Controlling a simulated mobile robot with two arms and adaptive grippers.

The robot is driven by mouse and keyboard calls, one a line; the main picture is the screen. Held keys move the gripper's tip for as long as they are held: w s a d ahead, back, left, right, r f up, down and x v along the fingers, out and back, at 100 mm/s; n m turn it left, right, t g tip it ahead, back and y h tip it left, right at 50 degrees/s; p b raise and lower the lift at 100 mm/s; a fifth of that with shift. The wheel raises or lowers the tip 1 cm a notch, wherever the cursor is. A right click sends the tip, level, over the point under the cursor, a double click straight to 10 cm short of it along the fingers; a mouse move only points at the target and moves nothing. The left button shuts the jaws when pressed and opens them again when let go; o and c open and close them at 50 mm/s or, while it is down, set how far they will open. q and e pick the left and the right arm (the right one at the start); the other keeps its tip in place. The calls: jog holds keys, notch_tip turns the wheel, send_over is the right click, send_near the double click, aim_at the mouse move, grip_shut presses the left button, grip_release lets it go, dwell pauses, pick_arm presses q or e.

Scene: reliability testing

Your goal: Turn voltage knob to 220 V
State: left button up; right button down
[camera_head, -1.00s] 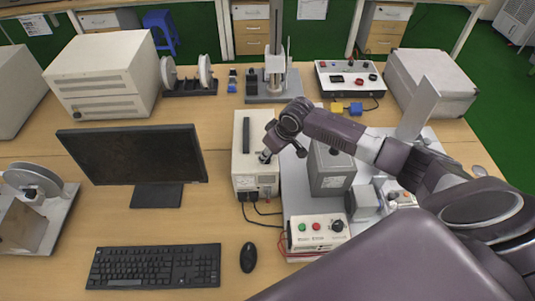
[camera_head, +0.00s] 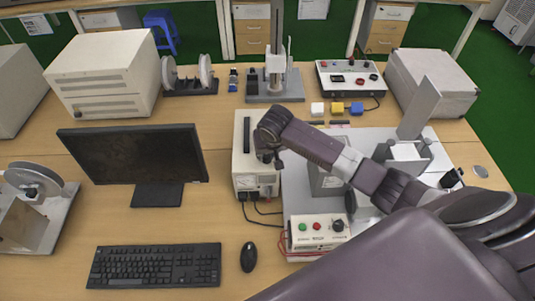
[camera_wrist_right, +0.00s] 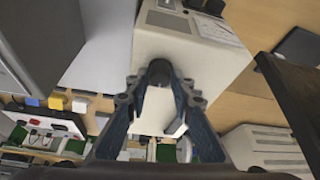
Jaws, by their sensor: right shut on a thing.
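The cream voltage box (camera_head: 241,152) stands on the table right of the monitor, with a black handle on top and a meter face (camera_head: 246,182) on its front. My right gripper (camera_head: 268,158) is over the right part of its top. In the right wrist view the box (camera_wrist_right: 200,48) also shows, with its meter face at the upper right. There the two fingertips of my right gripper (camera_wrist_right: 160,76) close on the dark round knob (camera_wrist_right: 160,68) from both sides. The knob's scale cannot be read. In the head view my gripper hides the knob. My left gripper is not in view.
A grey box (camera_head: 325,180) stands close to the right of the voltage box. A control box (camera_head: 318,232) with green and red buttons is in front. Cables run from the voltage box's front. The monitor (camera_head: 135,155), keyboard (camera_head: 155,265) and mouse (camera_head: 248,257) are to the left.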

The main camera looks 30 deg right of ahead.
jog(key=m, duration=0.2)
jog(key=m+h, duration=0.1)
jog(key=m+g, duration=0.1)
jog(key=m, duration=0.1)
jog(key=shift+a+m+h, duration=0.25)
jog(key=shift+m+h, duration=0.05)
jog(key=shift+h, duration=0.1)
jog(key=m+g, duration=0.1)
jog(key=m, duration=0.1)
jog(key=m+h, duration=0.1)
jog(key=m, duration=0.2)
jog(key=shift+w+g, duration=0.2)
jog(key=shift+g, duration=0.2)
jog(key=shift+m, duration=0.3)
jog(key=c, duration=1.7)
grip_release()
jog(key=v, duration=1.2)
jog(key=shift+a, duration=0.1)
